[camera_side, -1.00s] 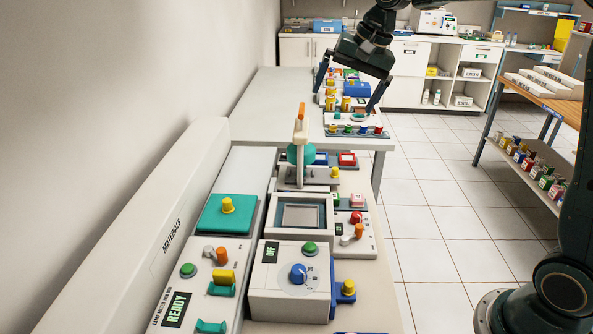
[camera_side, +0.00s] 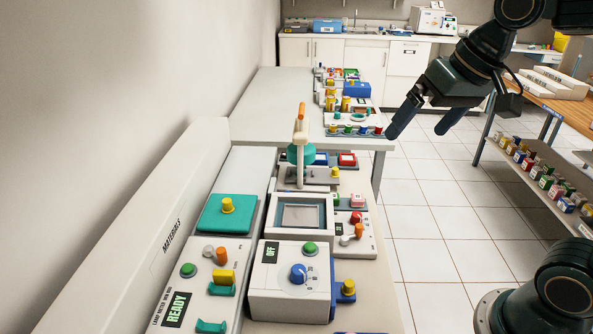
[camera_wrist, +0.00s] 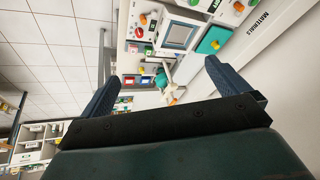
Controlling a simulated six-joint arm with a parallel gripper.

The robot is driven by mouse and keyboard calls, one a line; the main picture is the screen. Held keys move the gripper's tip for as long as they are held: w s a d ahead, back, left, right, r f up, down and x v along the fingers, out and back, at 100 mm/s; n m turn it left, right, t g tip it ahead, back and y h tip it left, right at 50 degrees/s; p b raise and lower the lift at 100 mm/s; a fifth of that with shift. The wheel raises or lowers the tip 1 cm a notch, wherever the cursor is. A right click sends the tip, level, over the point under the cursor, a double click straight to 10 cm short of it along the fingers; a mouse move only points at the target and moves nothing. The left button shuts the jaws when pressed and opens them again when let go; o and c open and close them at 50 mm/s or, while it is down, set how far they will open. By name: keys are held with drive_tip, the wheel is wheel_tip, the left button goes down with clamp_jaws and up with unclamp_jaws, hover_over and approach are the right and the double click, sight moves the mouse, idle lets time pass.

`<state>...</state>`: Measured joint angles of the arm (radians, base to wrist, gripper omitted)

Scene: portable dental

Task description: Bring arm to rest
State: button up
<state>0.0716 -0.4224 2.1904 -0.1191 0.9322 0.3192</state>
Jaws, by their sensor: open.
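My gripper (camera_side: 418,128) is open and empty in the side view. It hangs in the air to the right of the white bench (camera_side: 262,100), above the tiled floor, with its fingers pointing down and left. In the wrist view my gripper (camera_wrist: 127,82) shows two dark fingers spread apart with nothing held between them. The bench devices appear beyond the fingers there.
A white control box (camera_side: 290,285) reading OFF and a panel (camera_side: 205,275) reading READY stand at the front. An orange-handled lever (camera_side: 300,125) rises behind them. A wooden-topped shelf (camera_side: 545,95) with small bottles stands at right. Open tiled floor (camera_side: 430,215) lies between.

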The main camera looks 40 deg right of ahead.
drive_tip(key=s+f+n, duration=0.3)
drive_tip(key=s+f, duration=0.2)
drive_tip(key=s, duration=0.4)
drive_tip(key=shift+s+t, duration=0.3)
drive_tip(key=shift+w+d+r, duration=0.1)
